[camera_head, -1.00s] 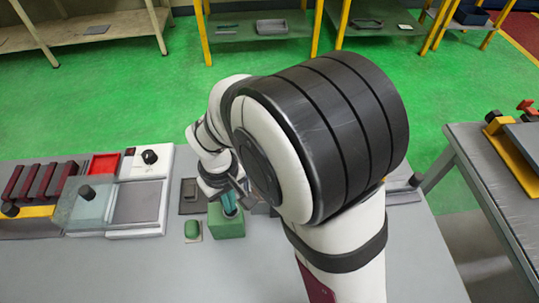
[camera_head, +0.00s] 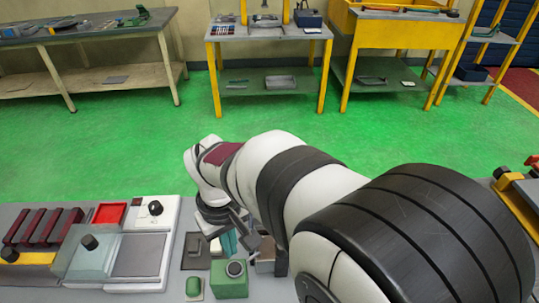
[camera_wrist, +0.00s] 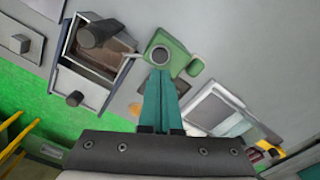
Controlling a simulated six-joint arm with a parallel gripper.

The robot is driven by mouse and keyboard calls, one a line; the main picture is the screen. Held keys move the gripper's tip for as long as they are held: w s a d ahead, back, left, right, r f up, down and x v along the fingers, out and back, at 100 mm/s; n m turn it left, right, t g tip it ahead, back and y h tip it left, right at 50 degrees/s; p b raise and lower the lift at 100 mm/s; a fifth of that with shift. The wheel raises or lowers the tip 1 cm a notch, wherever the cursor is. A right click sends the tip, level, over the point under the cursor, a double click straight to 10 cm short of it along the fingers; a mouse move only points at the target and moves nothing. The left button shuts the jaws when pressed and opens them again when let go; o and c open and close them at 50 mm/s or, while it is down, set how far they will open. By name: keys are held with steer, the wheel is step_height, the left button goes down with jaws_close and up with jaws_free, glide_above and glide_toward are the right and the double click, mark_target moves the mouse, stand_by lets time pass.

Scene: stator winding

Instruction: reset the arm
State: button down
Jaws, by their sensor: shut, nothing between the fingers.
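My gripper (camera_head: 230,244) has teal fingers that are shut with nothing between them. In the head view the fingers are partly in view, hanging just behind a green block (camera_head: 229,282) with a dark round opening in its top. In the wrist view my gripper (camera_wrist: 160,74) points toward the green block (camera_wrist: 167,47), with the tips just below the round opening (camera_wrist: 161,56). How far above the bench the tips are is hard to tell. My arm reaches in from the lower right and hides part of the bench.
A light control unit with a knob (camera_head: 155,208) and a grey panel (camera_head: 138,254) stands left of the green block. A small green part (camera_head: 194,287) lies beside the block. A grey open box (camera_wrist: 70,62) with a dark cylinder shows in the wrist view. Shelves (camera_head: 268,32) stand beyond the green floor.

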steer(key=s+d+r+m+y, duration=0.1)
steer(key=s+d+r+m, duration=0.1)
steer(key=s+d+m, duration=0.3)
steer(key=s+d+r+m, duration=0.2)
steer(key=s+d+m, duration=0.4)
steer(key=s, duration=0.5)
steer(key=shift+s+d+m+y, duration=0.3)
steer(key=shift+s+d+y, duration=0.05)
steer(key=shift+d+y, duration=0.05)
